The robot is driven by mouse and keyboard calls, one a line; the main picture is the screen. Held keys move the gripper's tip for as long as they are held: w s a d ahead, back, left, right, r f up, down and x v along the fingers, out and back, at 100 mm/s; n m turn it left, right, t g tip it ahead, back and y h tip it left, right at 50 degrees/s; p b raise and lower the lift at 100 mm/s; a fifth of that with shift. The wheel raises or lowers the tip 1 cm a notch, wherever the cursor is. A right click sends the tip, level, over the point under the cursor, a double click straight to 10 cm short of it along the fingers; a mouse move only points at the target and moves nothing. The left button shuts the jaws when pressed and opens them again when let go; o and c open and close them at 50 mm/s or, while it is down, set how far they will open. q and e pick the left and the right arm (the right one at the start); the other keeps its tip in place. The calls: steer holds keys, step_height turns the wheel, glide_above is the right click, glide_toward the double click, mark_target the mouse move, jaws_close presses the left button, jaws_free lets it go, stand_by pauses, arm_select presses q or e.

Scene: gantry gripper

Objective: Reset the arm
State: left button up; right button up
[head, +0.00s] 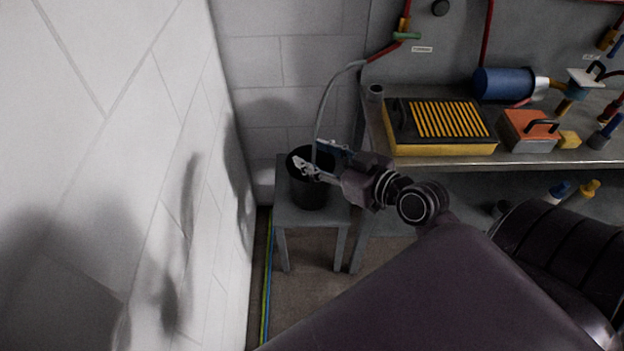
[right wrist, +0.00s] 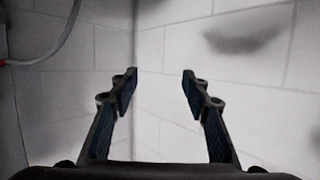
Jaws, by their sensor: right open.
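My right arm reaches in from the lower right in the head view. Its gripper (head: 312,157) is over the black bin (head: 308,192), which stands on a small grey stool (head: 283,214). In the right wrist view the right gripper (right wrist: 158,80) has its two fingers spread apart with nothing between them; the white walls and their corner show behind. A grey hose (head: 322,101) hangs down close to the gripper, and its lower end seems to pass by the bin; I cannot tell if they touch. My left gripper is not in view.
A white block wall (head: 130,150) closes off the left side. A metal workbench (head: 540,158) at right holds a black and yellow case (head: 400,143), a blue cylinder (head: 503,84) and an orange box (head: 527,131).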

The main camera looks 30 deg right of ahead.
steer(key=shift+s+a, duration=0.1)
steer(key=shift+a, duration=0.05)
stand_by(0.3)
steer(key=s+d+f+m+g+h, duration=0.1)
steer(key=s+f+m+g, duration=0.2)
steer(key=f, duration=1.5)
steer(key=s+f+g+h, duration=0.25)
steer(key=s+f, duration=0.35)
steer(key=f, duration=1.3)
steer(key=s+a+f+n+g, duration=0.1)
steer(key=s+a+f+g, duration=0.1)
steer(key=s+f, duration=0.5)
steer(key=s+a+f+n+g, duration=0.1)
steer(key=s+a+f+g, duration=0.1)
steer(key=s+f, duration=0.5)
steer(key=s+a+f+g, duration=0.2)
steer(key=s+f, duration=0.5)
steer(key=s, duration=0.9)
steer(key=shift+a+n+g, duration=0.25)
steer(key=shift+n+g, duration=0.15)
steer(key=shift+g, duration=0.45)
steer(key=shift+s+f, duration=0.1)
